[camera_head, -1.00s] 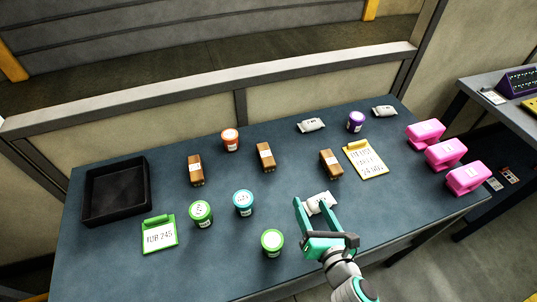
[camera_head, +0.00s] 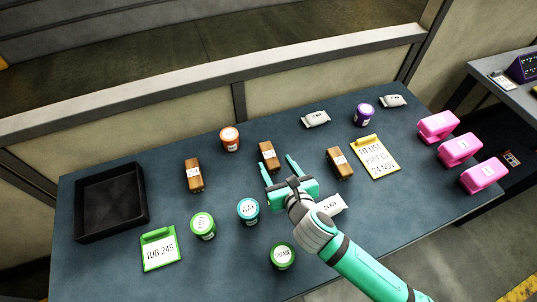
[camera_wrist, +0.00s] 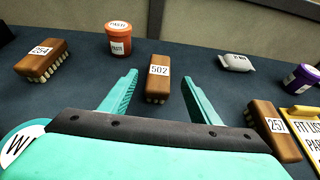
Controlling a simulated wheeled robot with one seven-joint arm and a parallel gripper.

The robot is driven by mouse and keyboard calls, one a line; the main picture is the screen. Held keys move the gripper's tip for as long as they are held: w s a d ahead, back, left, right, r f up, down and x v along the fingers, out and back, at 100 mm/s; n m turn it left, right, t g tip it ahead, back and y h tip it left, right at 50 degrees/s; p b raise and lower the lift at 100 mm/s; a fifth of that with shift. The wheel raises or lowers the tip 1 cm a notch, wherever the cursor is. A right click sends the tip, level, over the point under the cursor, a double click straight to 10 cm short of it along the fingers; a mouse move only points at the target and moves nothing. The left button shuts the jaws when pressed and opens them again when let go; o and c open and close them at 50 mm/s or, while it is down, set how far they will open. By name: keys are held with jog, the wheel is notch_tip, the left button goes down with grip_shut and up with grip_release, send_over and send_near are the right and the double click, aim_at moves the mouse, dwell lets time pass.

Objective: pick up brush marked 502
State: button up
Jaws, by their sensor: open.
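The brush marked 502 (camera_wrist: 158,84) is a brown block with a white label, lying on the dark table. In the wrist view it is between and just beyond the fingertips of my gripper (camera_wrist: 160,78), which is open and empty. In the head view the same brush (camera_head: 268,156) lies just past the fingers of my gripper (camera_head: 278,162), near the middle of the table. A brush marked 254 (camera_wrist: 43,58) lies to the left, and another brown brush (camera_wrist: 272,130), its label partly readable as 257, lies to the right.
An orange tub (camera_head: 230,138) stands left of the brush. A teal tub (camera_head: 248,210) and green tubs (camera_head: 203,225) stand nearer. A black tray (camera_head: 112,202) is at the left. A yellow clipboard (camera_head: 376,158) and pink objects (camera_head: 460,150) are at the right.

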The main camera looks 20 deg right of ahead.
aim_at(269, 154)
jog(key=shift+x, duration=1.2)
jog(key=shift+w+d+f, duration=0.1)
jog(key=shift+w+f, duration=0.2)
jog(key=shift+w, duration=0.3)
jog(key=shift+a+x, duration=0.15)
jog(key=shift+x, duration=0.7)
jog(key=shift+a+x, duration=0.1)
jog(key=shift+x, duration=0.75)
jog(key=shift+d, duration=0.1)
jog(key=c, duration=1.1)
jog(key=shift+c, duration=0.4)
jog(key=shift+w+r, duration=0.1)
jog(key=shift+w, duration=0.1)
